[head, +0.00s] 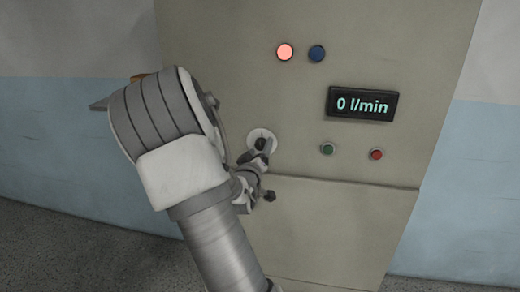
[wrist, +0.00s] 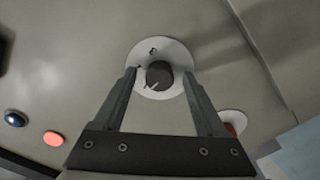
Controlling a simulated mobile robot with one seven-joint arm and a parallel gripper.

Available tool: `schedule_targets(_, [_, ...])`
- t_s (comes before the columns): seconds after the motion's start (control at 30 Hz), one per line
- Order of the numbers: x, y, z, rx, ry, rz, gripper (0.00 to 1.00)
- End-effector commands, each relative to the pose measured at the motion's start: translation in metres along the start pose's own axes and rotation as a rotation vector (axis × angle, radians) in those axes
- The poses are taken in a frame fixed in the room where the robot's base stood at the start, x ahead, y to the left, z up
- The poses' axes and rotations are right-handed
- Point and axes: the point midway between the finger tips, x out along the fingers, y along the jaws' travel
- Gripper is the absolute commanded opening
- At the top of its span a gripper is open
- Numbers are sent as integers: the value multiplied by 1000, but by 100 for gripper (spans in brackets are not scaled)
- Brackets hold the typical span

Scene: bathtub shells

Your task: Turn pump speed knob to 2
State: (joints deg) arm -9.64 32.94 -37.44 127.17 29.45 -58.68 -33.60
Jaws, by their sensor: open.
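The pump speed knob (wrist: 158,74) is a dark round knob with a light pointer mark, on a white round dial plate (wrist: 146,50). In the wrist view the knob sits between the two fingers of my gripper (wrist: 159,76), with a small gap on each side. The dial has small marks, too small to read. In the head view the white dial plate (head: 256,134) is partly hidden behind my gripper (head: 266,172), which is open. The display (head: 362,104) reads 0 l/min.
A lit red lamp (head: 285,52) and a blue one (head: 317,54) are above the dial. A green button (head: 328,149) and a red button (head: 376,155) are to its right. The wrist view shows a red part on a white plate (wrist: 234,116) close to one finger.

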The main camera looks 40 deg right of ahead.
Motion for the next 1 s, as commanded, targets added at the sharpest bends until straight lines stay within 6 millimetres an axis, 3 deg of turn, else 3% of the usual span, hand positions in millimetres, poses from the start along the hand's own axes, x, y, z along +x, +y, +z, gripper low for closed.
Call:
schedule_targets(0.1, [0, 0, 0, 0, 0, 0, 74])
schedule_targets(0.5, [0, 0, 0, 0, 0, 0, 2])
schedule_targets(1.0, [0, -2, 3, 97, 2, 2, 0])
